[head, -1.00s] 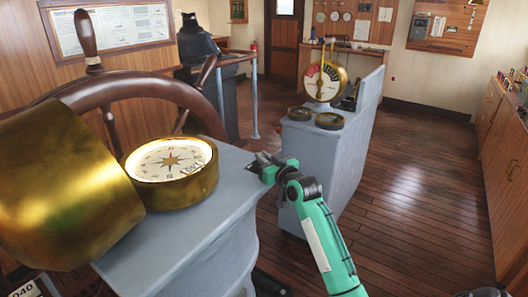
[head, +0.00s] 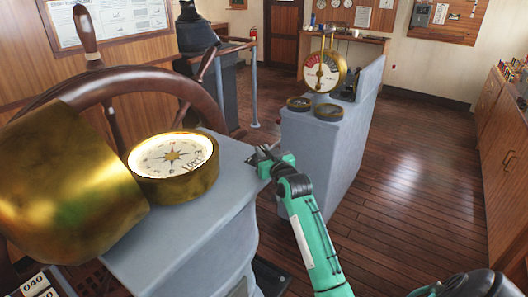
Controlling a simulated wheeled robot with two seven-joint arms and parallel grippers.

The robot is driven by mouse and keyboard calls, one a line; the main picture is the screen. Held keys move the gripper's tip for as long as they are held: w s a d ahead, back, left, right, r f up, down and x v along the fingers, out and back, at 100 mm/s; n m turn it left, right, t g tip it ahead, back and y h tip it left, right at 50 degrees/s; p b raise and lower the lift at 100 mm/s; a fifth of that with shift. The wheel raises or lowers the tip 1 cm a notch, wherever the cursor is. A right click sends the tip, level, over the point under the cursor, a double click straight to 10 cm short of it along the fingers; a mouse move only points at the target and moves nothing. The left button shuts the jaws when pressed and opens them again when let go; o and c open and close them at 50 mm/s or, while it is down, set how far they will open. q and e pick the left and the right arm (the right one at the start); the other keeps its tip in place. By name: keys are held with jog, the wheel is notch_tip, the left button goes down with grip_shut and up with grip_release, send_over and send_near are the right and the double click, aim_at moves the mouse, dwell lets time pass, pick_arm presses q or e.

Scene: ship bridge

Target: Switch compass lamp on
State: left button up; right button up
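The brass compass (head: 178,190) sits on top of a grey-blue pedestal (head: 226,181). Its dial is pale and bright, with a red and dark compass rose. A large brass hood (head: 70,185) is tilted to the left of it, leaving the dial uncovered. No lamp switch can be made out. My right gripper (head: 264,153), on a green arm, is just right of the pedestal top, apart from the compass. Its dark fingers look spread, with nothing between them. My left gripper is not in view.
A wooden steering wheel (head: 140,88) stands behind the compass. A second grey console (head: 326,152) with a brass telegraph dial (head: 322,72) and two round gauges stands right of centre. Wooden floor (head: 410,200) is clear at right. Wooden cabinets (head: 500,130) line the right edge.

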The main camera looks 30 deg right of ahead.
jog(key=shift+o, duration=1.3)
jog(key=shift+s, duration=0.1)
